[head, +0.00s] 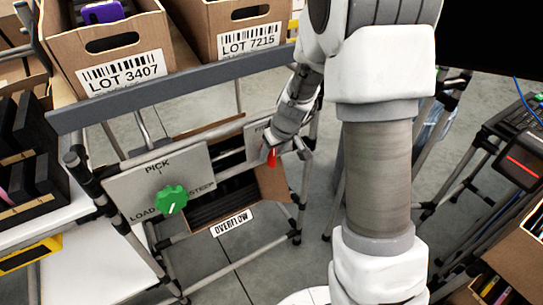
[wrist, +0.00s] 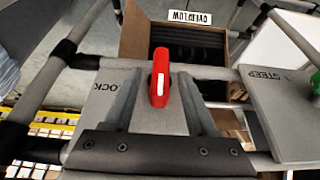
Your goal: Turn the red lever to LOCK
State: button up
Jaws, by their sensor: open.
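The red lever (wrist: 160,78) with a white stripe is on a grey plate (wrist: 97,108) in the wrist view. Its stripe runs nearly up and down in that picture, and the upside-down word LOCK is to its left. In the head view the red lever (head: 271,157) is a small patch partly hidden by my gripper (head: 284,142). In the wrist view my gripper (wrist: 162,92) is open, with one grey finger on each side of the lever's lower part. I cannot tell whether the fingers touch it.
A green knob (head: 172,199) sits on a plate marked PICK, LOAD and STEP, left of the lever. An OVERFLOW carton (head: 272,184) stands behind and below the rail. Cartons LOT 3407 (head: 124,73) and LOT 7215 (head: 249,42) rest above a grey rail (head: 190,84).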

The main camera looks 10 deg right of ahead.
jog(key=shift+x, duration=0.8)
jog(key=shift+r, duration=0.15)
grip_shut()
